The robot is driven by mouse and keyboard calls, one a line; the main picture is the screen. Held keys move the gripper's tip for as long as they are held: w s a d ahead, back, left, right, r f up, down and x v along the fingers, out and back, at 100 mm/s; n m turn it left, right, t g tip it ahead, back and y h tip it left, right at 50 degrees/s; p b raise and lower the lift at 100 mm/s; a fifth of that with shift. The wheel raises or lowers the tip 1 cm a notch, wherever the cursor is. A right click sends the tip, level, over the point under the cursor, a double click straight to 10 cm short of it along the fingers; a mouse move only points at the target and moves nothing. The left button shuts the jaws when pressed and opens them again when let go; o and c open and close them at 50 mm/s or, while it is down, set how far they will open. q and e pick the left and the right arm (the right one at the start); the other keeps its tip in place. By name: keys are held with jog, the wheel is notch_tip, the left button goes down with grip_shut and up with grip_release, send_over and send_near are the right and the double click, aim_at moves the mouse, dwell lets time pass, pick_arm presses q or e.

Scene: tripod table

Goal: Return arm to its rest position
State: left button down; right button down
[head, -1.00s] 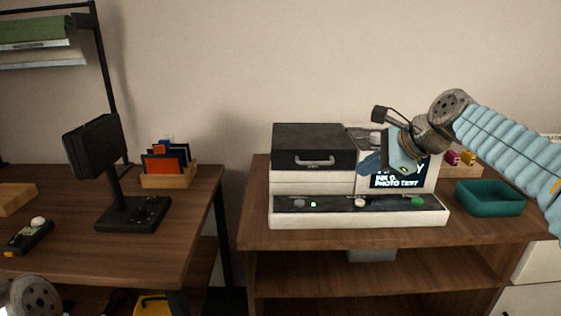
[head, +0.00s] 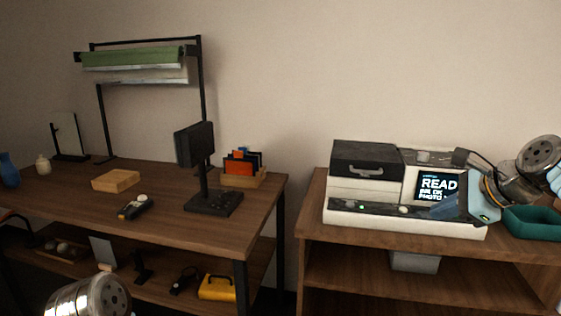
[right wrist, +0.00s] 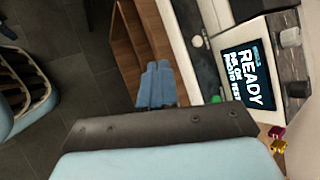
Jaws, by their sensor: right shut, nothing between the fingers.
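My right arm comes in from the right edge of the head view. Its right gripper (head: 462,209) has blue fingers, shut and empty, in front of the right part of a white printer (head: 350,217). The fingers also show shut together in the right wrist view (right wrist: 157,85), over the floor and shelf side. The printer's screen (head: 432,189) reads READY, ink OK, photo test in the wrist view (right wrist: 243,77). In the head view the gripper hides part of the printer's front panel. A silver link of my left arm shows at bottom left; my left gripper is out of view.
A teal tray (head: 533,226) stands right of the printer, partly behind my right arm. The printer stands on a wooden shelf table (head: 400,241). A second table (head: 90,202) at left carries a black stand (head: 213,200), card holder (head: 243,180) and wooden block (head: 116,181). A gap separates the tables.

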jog(key=w+a+f+n+g, duration=0.1)
jog(key=w+a+f+n, duration=0.15)
jog(key=f, duration=0.65)
jog(key=w+a+f+n+g, duration=0.1)
jog(key=w+a+f+n, duration=0.15)
jog(key=f, duration=0.75)
jog(key=s+a+f+n+g, duration=0.1)
jog(key=a+f+n, duration=0.15)
jog(key=f, duration=0.65)
jog(key=s+a+f+n+g, duration=0.15)
jog(key=a+f, duration=0.25)
jog(key=f, duration=0.5)
jog(key=s+a+f+n+g, duration=0.1)
jog(key=s+a+f+n, duration=0.4)
jog(key=s+f, duration=0.5)
jog(key=s+a+f+n+g, duration=0.2)
jog(key=s+a+f+n, duration=0.3)
jog(key=s+f, duration=0.4)
jog(key=s, duration=0.4)
jog(key=shift+s+a+f+n, duration=0.2)
jog(key=shift+a+f+n, duration=0.1)
jog(key=shift+f, duration=0.05)
